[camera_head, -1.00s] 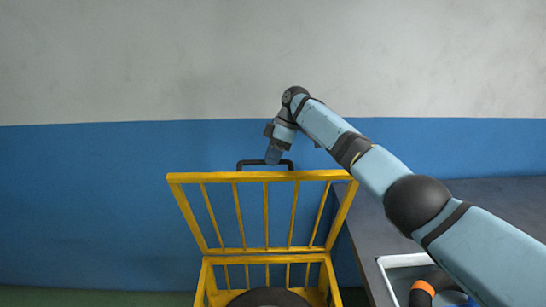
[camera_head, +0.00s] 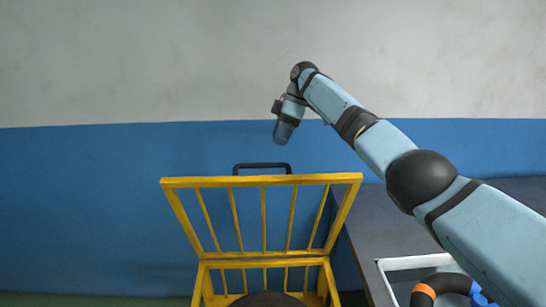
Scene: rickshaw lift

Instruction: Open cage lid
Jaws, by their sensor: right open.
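The yellow cage lid (camera_head: 262,182) stands raised, leaning up from the back of the yellow cage (camera_head: 265,263) at the bottom middle. Its black handle (camera_head: 262,166) is on the lid's upper edge. My right gripper (camera_head: 283,134) is open, above and a little right of the handle and apart from it. A dark round thing (camera_head: 267,299) shows inside the cage, cut off by the picture's bottom edge. My left gripper is not in view.
A dark table (camera_head: 385,230) stands right of the cage. On it is a white tray (camera_head: 402,264) with an orange, black and blue ring-shaped thing (camera_head: 440,285). A blue and grey wall (camera_head: 80,200) is behind.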

